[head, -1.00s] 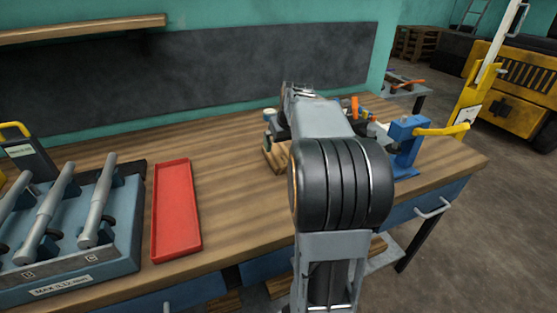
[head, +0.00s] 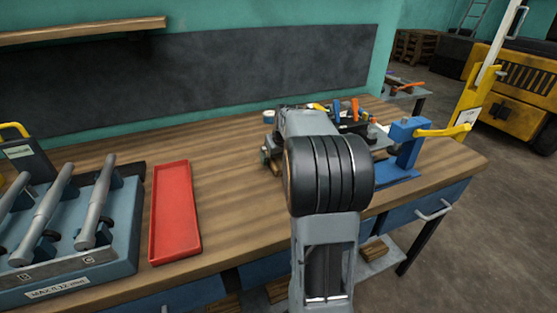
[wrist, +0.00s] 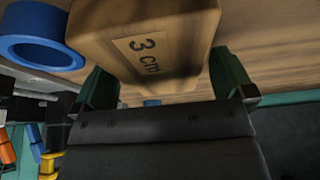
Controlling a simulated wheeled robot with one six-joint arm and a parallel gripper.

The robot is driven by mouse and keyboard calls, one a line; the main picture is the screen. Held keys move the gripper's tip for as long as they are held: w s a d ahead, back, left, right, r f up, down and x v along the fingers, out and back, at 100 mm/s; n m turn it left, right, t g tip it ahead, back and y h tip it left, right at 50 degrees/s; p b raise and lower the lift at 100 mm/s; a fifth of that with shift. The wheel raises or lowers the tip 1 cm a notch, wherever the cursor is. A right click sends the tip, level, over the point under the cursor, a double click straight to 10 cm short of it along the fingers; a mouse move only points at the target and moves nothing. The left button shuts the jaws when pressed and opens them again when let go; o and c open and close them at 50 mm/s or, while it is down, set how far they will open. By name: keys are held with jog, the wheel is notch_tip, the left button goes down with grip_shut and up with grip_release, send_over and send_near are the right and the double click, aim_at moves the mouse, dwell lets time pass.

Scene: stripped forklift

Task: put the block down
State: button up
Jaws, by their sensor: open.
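The block (wrist: 150,45) is a brown wooden piece marked "3 cm" in the wrist view. It rests by the wooden bench surface, between and just beyond the two green fingertips of my gripper (wrist: 165,85). The fingers are open, with a visible gap on the left side; the right finger is close to the block's side, and I cannot tell whether it touches. In the head view my arm hides most of the gripper and the block.
A blue ring (wrist: 40,35) lies close to the block's left in the wrist view. On the workbench (head: 225,180) stand a red tray (head: 174,215), a blue rack with grey handles (head: 80,245) and a blue fixture with a yellow lever (head: 405,145). The bench between tray and arm is clear.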

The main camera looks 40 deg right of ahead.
jog(key=c, duration=1)
